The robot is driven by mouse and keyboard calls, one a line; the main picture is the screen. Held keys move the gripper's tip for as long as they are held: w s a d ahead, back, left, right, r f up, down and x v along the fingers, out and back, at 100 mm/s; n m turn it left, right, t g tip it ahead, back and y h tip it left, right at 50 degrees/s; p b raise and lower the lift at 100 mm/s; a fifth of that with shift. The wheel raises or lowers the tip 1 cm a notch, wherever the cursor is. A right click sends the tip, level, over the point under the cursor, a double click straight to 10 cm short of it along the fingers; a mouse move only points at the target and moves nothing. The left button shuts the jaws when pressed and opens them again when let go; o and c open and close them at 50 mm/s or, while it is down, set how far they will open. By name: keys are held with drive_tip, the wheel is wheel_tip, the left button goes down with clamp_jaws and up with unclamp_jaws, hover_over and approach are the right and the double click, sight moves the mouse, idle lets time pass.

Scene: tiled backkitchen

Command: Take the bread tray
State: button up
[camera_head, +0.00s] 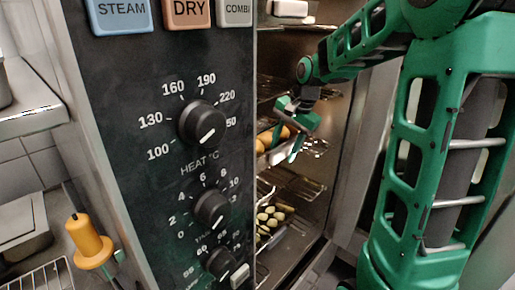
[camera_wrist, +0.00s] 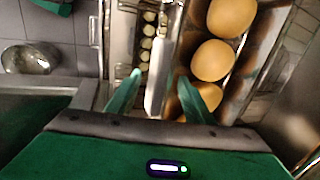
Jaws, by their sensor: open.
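The bread tray (camera_wrist: 190,38) shows in the wrist view as a brown surface carrying round golden rolls (camera_wrist: 211,60). In the head view the rolls (camera_head: 266,139) are inside the open oven, partly hidden by my gripper and the control panel. My gripper (camera_head: 287,150) is open at the tray's near side. In the wrist view its two green fingers (camera_wrist: 160,78) stand apart, with a light metal strip (camera_wrist: 160,75) between them, seemingly the tray's edge. The right finger overlaps the nearest roll in the picture. I cannot tell whether either finger touches the tray.
A lower rack holds a tray of sliced vegetables (camera_head: 268,220). The oven control panel (camera_head: 160,150) with knobs stands left of the opening. The oven's metal side wall (camera_head: 335,130) is close on the right. An orange-handled object (camera_head: 88,240) is at lower left.

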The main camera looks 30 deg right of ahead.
drive_tip(key=shift+x, duration=1.05)
clamp_jaws()
drive_tip(key=shift+r, duration=0.15)
